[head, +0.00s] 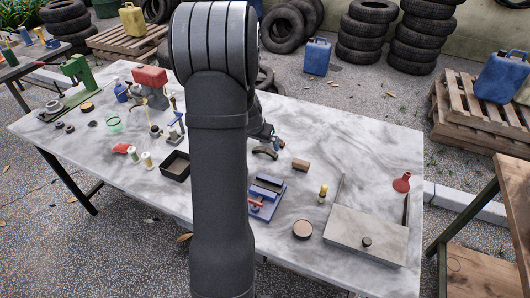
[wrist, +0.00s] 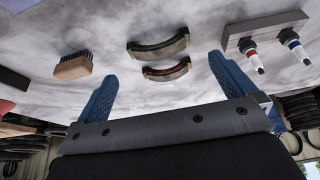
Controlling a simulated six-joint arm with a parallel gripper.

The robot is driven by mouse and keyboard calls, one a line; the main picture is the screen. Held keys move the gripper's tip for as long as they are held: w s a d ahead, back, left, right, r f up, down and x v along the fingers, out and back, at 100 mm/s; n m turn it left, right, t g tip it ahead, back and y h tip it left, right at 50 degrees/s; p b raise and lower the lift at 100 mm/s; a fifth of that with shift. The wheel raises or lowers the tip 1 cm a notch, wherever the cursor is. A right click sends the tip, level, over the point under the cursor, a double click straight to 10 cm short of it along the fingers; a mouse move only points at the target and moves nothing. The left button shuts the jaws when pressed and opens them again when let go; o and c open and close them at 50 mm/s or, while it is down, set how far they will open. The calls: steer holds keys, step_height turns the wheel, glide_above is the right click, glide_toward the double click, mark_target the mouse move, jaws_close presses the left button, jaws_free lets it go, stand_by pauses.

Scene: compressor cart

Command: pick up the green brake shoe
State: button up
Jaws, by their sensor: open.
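The green brake shoe (wrist: 160,47) is a curved piece lying on the marble-look table, in the upper middle of the wrist view. A similar reddish-brown shoe (wrist: 167,71) lies beside it, nearer my gripper in that picture. My gripper (wrist: 163,67) is open and empty, its two blue fingers apart on either side of the shoes in the picture. Whether the fingers are level with the shoes is unclear. In the head view my arm hides much of this spot; a curved shoe (head: 265,152) shows just right of the arm, its colour too small to tell.
A wooden brush (wrist: 74,67) lies left of the shoes in the wrist view. A grey block with spark plugs (wrist: 265,30) is close to the right finger. In the head view, a blue tray (head: 266,200) and a dark box (head: 175,166) stand toward the front edge.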

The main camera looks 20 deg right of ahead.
mark_target(264, 150)
steer(key=shift+x, duration=3.75)
steer(key=shift+d, duration=0.1)
steer(key=shift+c, duration=0.2)
steer(key=c, duration=0.7)
